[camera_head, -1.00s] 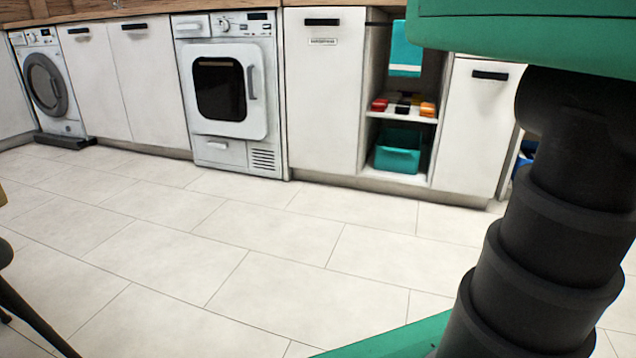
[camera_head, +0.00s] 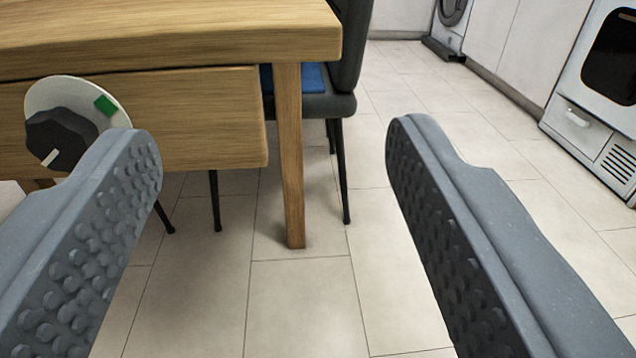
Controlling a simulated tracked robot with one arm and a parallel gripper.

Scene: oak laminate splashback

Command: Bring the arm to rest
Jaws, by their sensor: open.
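My gripper (camera_head: 270,150) is open and empty. Its two grey fingers, studded on their inner faces, reach in from the lower left and lower right with a wide gap between them. Through the gap I see a wooden table leg (camera_head: 289,160) and tiled floor. Neither finger is seen holding anything. The left fingertip overlaps the view of the table's front and partly covers a round white dial plate with a dark knob (camera_head: 62,138). The rest of my arm is not in view.
A wooden table (camera_head: 160,35) with a drawer front fills the upper left. A dark chair (camera_head: 345,60) with a blue seat stands beside it. A white front-loading appliance (camera_head: 585,118) and cabinets line the right. The floor (camera_head: 300,310) between is clear.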

